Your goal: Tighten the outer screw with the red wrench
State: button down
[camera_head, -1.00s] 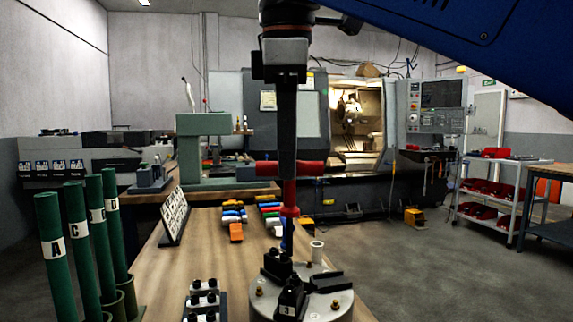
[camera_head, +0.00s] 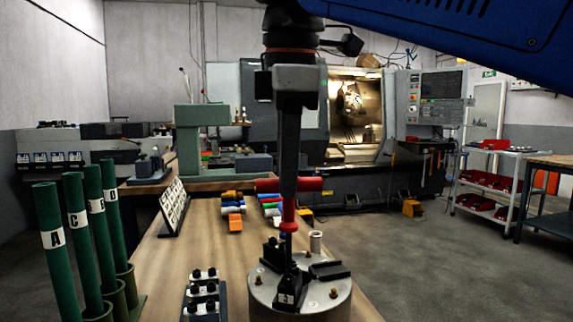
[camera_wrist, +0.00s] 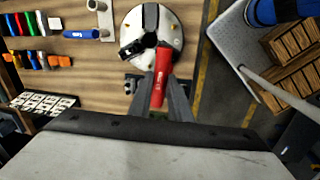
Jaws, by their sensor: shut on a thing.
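The red wrench (camera_head: 310,184) is a T-shaped key with a red crossbar, a red collar and a shaft pointing down. My gripper (camera_head: 288,186) is shut on its crossbar from above. In the wrist view the red wrench (camera_wrist: 158,88) shows between the fingers of my gripper (camera_wrist: 170,82). Below it is a round grey chuck (camera_head: 262,297) with black jaws, the front one (camera_head: 287,297) marked 3. The wrench's lower end is at the jaws; I cannot tell whether it sits in a screw. The outer screw itself cannot be made out.
The chuck stands on a wooden table (camera_head: 215,255). A black block with several screws (camera_head: 203,292) is left of it, and a white cylinder (camera_head: 315,241) stands behind. Green tubes (camera_head: 52,230) stand at the left. Coloured tools (camera_head: 235,222) lie farther back.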

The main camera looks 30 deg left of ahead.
jog(key=n, duration=0.3)
jog(key=shift+d+n+y, duration=0.1)
jog(key=shift+n+y, duration=0.2)
jog(key=n+g, duration=0.1)
jog(key=n, duration=0.3)
jog(key=shift+w+d, duration=0.1)
jog(key=shift+f, duration=1.3)
dwell(1.5)
jog(key=shift+m, duration=1.4)
